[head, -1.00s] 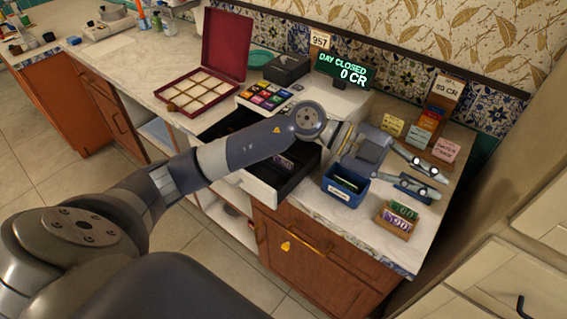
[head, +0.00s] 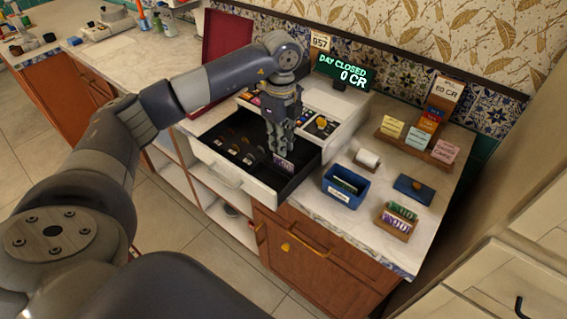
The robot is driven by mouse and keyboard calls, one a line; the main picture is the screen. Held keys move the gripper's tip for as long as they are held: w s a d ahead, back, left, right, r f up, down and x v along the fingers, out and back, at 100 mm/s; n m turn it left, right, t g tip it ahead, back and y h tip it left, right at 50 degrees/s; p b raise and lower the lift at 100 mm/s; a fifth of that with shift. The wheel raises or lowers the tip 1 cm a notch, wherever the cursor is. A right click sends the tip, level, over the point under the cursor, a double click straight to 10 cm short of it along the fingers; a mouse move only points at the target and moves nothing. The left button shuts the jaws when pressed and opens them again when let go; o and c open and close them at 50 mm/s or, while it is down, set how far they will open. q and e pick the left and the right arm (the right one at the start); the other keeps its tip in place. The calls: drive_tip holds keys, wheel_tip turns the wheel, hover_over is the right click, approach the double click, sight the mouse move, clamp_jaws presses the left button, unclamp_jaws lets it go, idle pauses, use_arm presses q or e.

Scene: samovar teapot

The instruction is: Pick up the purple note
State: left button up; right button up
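A purple note (head: 284,162) stands in the front right part of the open black-lined cash drawer (head: 232,177). My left gripper (head: 283,152) points down into the drawer, with its fingertips right at the note and partly covering it. I cannot tell whether the fingers are open or closed on it. Another purple note (head: 395,224) sits in a small wooden holder (head: 389,232) at the counter's front right, with a green note (head: 403,211) behind it. My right gripper is not in view.
Coins (head: 233,143) lie in the drawer's left part. The register (head: 337,121) with its lit display (head: 345,70) stands behind. A blue box (head: 345,187), a dark blue pad (head: 413,188) and a card rack (head: 417,143) are to the right.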

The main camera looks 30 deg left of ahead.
use_arm(q)
wheel_tip(320, 180, down, 6)
drive_tip(key=shift+r+p, duration=0.1)
drive_tip(key=shift+p, duration=0.85)
drive_tip(key=shift+f, duration=0.3)
clamp_jaws()
drive_tip(key=shift+r, duration=0.25)
wheel_tip(320, 180, up, 10)
drive_tip(key=b, duration=0.2)
wheel_tip(320, 180, up, 5)
drive_tip(key=p, duration=0.4)
hover_over(281, 159)
drive_tip(key=shift+w+f, duration=0.1)
drive_tip(key=shift+f, duration=0.1)
